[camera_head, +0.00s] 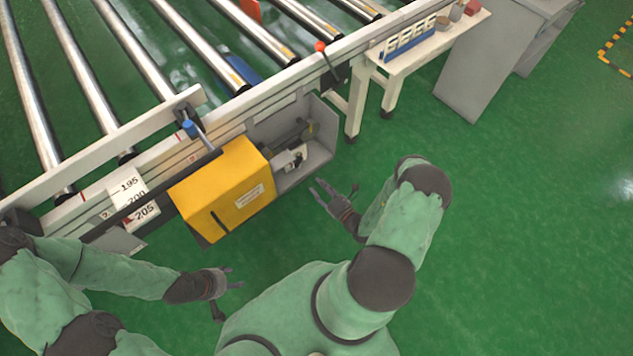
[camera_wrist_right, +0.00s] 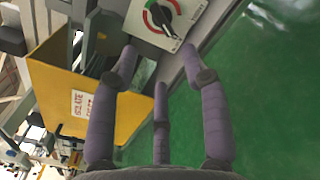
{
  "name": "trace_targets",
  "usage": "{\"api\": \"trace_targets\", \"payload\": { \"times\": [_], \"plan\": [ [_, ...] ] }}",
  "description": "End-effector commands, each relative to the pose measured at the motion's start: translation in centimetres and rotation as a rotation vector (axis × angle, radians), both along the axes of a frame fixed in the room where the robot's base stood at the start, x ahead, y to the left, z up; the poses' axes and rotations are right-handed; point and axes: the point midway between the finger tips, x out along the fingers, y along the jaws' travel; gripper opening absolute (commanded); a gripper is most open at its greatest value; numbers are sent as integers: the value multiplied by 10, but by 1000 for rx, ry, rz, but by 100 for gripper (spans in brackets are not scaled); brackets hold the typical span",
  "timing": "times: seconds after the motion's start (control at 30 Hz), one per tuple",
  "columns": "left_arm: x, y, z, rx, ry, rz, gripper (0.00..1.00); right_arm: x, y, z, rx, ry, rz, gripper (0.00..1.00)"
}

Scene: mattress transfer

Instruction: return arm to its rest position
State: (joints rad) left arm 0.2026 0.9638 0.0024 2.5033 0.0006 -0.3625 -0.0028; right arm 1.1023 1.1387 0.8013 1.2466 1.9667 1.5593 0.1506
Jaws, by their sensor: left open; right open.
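My left gripper (camera_head: 229,290) is open and empty over the green floor, at the lower left of the head view. My right gripper (camera_head: 322,190) is open and empty, in front of the grey box to the right of the yellow box (camera_head: 225,190). In the right wrist view its purple fingers (camera_wrist_right: 158,62) are spread with nothing between them. Beyond the fingertips is a rotary switch (camera_wrist_right: 160,17) with a red and green dial and a black knob. I cannot tell whether a fingertip touches its plate.
The roller conveyor (camera_head: 120,100) fills the upper left. A white side table (camera_head: 440,40) holds a blue rack (camera_head: 408,38). A grey cabinet (camera_head: 490,60) stands at the upper right. The green floor (camera_head: 530,220) at the right is clear.

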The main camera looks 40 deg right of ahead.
Motion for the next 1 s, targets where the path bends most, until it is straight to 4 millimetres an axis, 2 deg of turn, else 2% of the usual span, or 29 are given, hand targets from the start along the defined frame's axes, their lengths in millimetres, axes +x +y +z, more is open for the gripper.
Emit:
{"api": "trace_targets", "payload": {
  "times": [0.53,0.63,0.67,0.77,0.87,0.9,0.97,1.0],
  "plan": [
    [0,0,0,0,0,0,54,0,1,0,0,0,2,46],
    [0,0,1,0,0,0,54,3,12,3,-1,9,49,46],
    [0,0,2,0,0,0,54,5,20,4,-1,16,78,46],
    [0,0,7,0,0,0,54,9,61,12,-12,51,244,46],
    [0,0,13,0,0,0,54,3,121,24,-52,98,496,46],
    [0,0,16,0,0,0,54,-5,146,29,-80,116,611,46],
    [0,0,19,0,0,0,54,-23,181,37,-135,139,789,46],
    [0,0,22,0,0,0,54,-38,202,43,-180,149,911,46]
  ]
}}
